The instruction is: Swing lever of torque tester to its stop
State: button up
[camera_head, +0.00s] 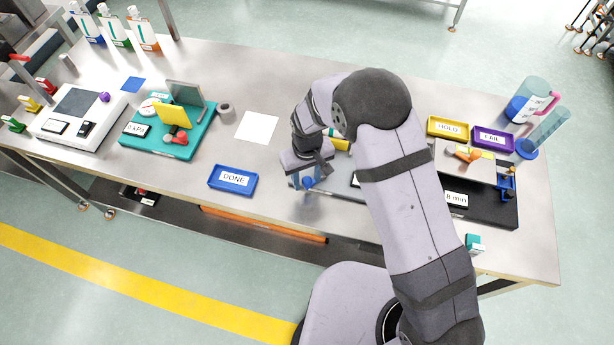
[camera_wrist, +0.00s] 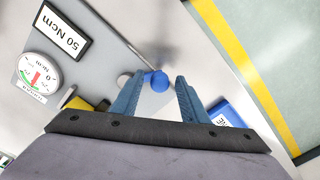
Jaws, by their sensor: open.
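The torque tester shows in the wrist view with its dial gauge (camera_wrist: 38,78) and a "50 Ncm" label (camera_wrist: 62,32). In the head view it is mostly hidden behind my arm. A blue ball knob (camera_wrist: 156,81), which looks like the lever's end, sits between my open fingertips in the wrist view. The knob also shows in the head view (camera_head: 308,183), just under my gripper (camera_head: 303,180). My gripper (camera_wrist: 157,88) is open, with a finger on each side of the knob. I cannot tell whether either finger touches it. The lever's bar is hard to make out.
A blue DONE tray (camera_head: 232,180) lies left of my gripper. A teal fixture (camera_head: 168,150) stands further left. Yellow HOLD (camera_head: 447,127) and purple FAIL (camera_head: 492,139) trays and a black-based device (camera_head: 490,212) are on the right. The table's front edge is close.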

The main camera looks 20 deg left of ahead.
grip_shut()
